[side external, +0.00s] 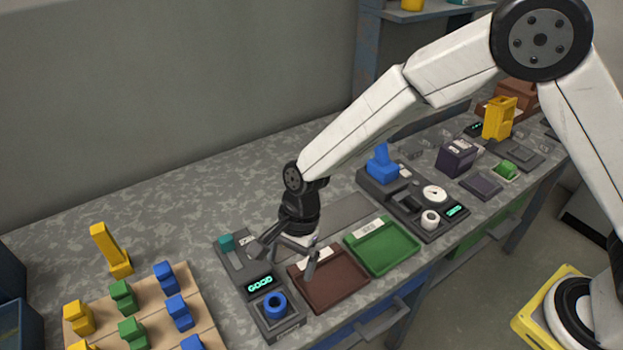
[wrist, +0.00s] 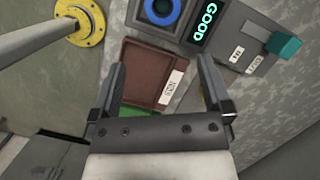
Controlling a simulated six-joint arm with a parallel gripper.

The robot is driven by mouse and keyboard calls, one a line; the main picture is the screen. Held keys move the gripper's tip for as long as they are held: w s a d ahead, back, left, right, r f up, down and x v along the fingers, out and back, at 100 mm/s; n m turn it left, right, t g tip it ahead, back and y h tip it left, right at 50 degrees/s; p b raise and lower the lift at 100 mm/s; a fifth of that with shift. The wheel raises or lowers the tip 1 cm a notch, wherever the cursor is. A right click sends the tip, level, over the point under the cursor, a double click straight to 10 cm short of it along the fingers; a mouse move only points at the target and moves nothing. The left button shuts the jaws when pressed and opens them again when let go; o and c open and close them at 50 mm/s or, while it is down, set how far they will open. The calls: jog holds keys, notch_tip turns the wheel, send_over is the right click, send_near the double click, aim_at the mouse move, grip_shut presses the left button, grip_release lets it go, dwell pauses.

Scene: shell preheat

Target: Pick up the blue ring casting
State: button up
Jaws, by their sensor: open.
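The blue ring casting (side external: 275,305) sits in a dark grey square fixture (side external: 291,326) at the front edge of the bench. In the wrist view, the ring (wrist: 176,14) shows at the top edge, partly cut off by the frame. My gripper (side external: 287,256) is open and empty above the brown tray, behind and above the ring and apart from it. In the wrist view, the fingers (wrist: 164,68) are spread wide with the brown tray (wrist: 139,88) below and between them.
A lit GOOD display (side external: 260,284) stands beside the ring with a teal block (side external: 226,242) behind. A green tray (side external: 383,246) adjoins the brown tray. A wooden board (side external: 200,291) holds several coloured castings at left.

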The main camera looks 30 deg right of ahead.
aim_at(275, 300)
jog(key=shift+m, duration=0.4)
jog(key=shift+s+a+f, duration=0.15)
jog(key=shift+a+f, duration=0.65)
jog(key=shift+f, duration=0.1)
jog(key=shift+s+a+f, duration=0.15)
jog(key=shift+a+f, duration=0.65)
jog(key=shift+f, duration=0.05)
jog(key=shift+f, duration=0.1)
jog(key=shift+x, duration=2.55)
jog(key=shift+c, duration=0.2)
grip_shut()
